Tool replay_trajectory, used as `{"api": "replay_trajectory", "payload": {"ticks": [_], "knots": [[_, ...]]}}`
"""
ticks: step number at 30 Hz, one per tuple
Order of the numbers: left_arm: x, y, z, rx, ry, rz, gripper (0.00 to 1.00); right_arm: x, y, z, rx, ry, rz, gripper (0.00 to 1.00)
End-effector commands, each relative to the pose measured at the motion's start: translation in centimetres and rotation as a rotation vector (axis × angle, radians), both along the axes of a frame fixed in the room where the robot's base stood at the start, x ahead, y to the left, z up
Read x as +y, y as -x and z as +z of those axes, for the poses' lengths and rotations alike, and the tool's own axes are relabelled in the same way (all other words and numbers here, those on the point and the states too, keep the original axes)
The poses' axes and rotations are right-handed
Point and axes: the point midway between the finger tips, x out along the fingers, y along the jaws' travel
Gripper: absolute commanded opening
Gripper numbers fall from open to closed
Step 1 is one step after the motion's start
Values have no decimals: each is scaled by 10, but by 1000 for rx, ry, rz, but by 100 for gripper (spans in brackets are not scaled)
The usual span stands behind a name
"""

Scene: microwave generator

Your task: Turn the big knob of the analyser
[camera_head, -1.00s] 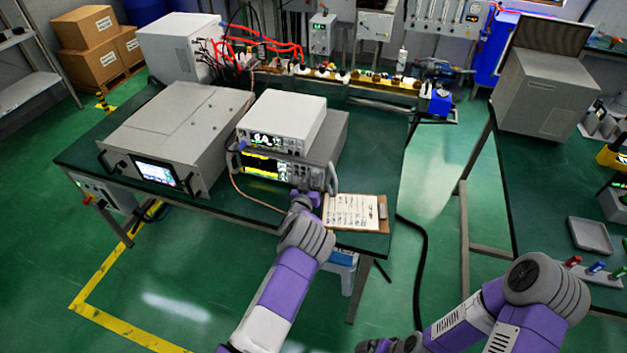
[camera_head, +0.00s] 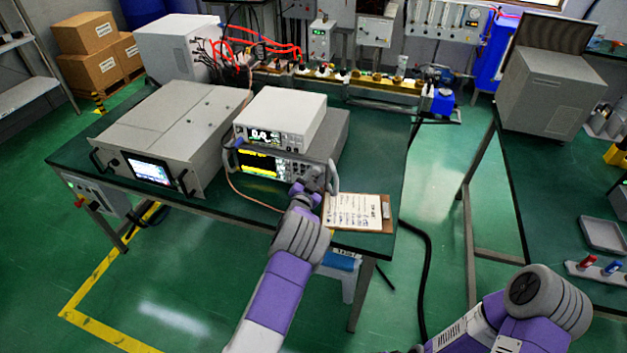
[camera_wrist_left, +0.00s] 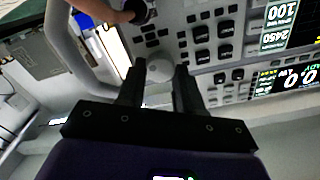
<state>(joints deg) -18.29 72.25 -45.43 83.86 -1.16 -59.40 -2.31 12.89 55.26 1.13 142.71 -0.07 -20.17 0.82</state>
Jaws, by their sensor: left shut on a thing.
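The analyser (camera_head: 265,163) is the lower grey instrument with a yellow-lit display, under a white meter on the dark green bench. In the left wrist view, its big round pale knob (camera_wrist_left: 159,69) sits between the two dark fingers of my left gripper (camera_wrist_left: 158,80). The gripper is shut on the knob. In the head view my left gripper (camera_head: 312,181) is at the right end of the analyser's front panel, beside its handle, and its wrist hides the knob. My right arm shows at the lower right, but its gripper is out of view.
A white meter (camera_head: 283,117) stands on the analyser. A larger grey rack unit (camera_head: 172,128) stands to the left. A clipboard (camera_head: 352,212) lies close to the right of my left wrist. A cable (camera_head: 250,200) runs along the bench's front.

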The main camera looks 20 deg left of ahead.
Motion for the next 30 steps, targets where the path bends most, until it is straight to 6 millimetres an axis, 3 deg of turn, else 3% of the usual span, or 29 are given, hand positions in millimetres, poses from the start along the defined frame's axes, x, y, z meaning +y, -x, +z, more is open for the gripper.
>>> {"api": "replay_trajectory", "payload": {"ticks": [16,17,21,30], "knots": [[-1,0,0,0,-29,-2,5,0,0,-3,0,0,0,100],[-1,0,0,0,-29,-2,38,0,0,-3,0,0,0,100],[-1,0,0,-1,-28,-1,60,0,0,-3,0,0,0,100],[0,1,0,-1,-28,-1,61,0,0,-3,0,0,0,100]]}}
